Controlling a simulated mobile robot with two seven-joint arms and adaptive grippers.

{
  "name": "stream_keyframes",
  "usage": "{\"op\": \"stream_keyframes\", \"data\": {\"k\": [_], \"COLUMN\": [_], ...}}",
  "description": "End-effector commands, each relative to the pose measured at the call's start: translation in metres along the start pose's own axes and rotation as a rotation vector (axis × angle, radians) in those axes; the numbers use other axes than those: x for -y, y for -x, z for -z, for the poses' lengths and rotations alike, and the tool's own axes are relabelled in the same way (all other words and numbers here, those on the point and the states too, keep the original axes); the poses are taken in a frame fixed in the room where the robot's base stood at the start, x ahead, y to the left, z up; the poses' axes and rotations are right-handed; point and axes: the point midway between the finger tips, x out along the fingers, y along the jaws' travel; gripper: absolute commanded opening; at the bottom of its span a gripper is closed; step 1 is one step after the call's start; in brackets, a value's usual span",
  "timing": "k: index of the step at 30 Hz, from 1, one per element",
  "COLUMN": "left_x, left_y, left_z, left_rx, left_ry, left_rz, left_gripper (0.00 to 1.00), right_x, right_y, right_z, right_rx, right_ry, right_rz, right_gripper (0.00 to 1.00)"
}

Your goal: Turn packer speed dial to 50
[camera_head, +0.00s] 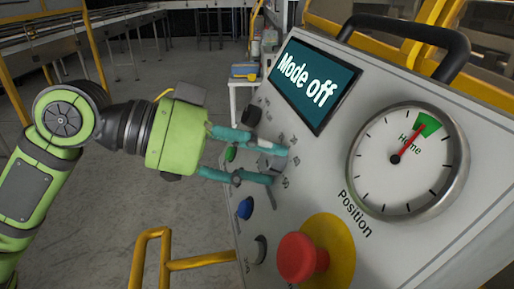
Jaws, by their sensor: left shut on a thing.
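The control panel (320,160) leans at the right of the view. The speed dial (263,165) sits on its left part and is mostly hidden by my gripper. Small scale numbers show beside it, too small and covered to read surely. My left gripper (277,168), green with teal fingers, reaches in from the left and is shut on the dial, one finger above and one below. The dial's pointer is hidden, so I cannot tell its setting. My right gripper is not in view.
The screen (315,85) reads "Mode off". A Position gauge (409,161) has its red needle near Home. A red emergency button (302,259), a blue button (245,208), a green button (231,154) and a black knob (251,115) are nearby. A yellow rail (165,262) stands below.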

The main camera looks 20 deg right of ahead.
Motion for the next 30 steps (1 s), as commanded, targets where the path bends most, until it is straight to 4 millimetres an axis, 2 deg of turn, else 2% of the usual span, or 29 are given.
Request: {"op": "stream_keyframes", "data": {"k": [7, 8, 9, 19, 22, 26, 30], "left_x": [0.000, 0.000, 0.000, 0.000, 0.001, 0.001, 0.001], "left_y": [0.000, 0.000, 0.000, 0.001, 0.006, 0.026, 0.056], "left_z": [0.001, 0.001, 0.001, 0.001, 0.001, 0.000, 0.001], "left_rx": [-0.003, -0.004, -0.004, -0.002, -0.002, -0.002, -0.003], "left_ry": [-0.004, -0.004, -0.004, -0.003, -0.003, -0.002, -0.002], "left_rz": [0.001, 0.001, 0.001, 0.001, 0.003, 0.005, 0.005], "left_gripper": [0.06, 0.47, 0.62, 0.62, 0.62, 0.62, 0.62], "right_x": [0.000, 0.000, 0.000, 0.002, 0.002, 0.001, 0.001], "right_y": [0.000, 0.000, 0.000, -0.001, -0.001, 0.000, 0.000], "right_z": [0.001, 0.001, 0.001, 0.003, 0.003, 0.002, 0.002], "right_rx": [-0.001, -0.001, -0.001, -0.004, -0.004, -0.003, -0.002], "right_ry": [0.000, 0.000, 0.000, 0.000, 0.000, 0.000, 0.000], "right_rz": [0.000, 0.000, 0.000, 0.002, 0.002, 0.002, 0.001], "right_gripper": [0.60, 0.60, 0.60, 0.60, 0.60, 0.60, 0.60]}}
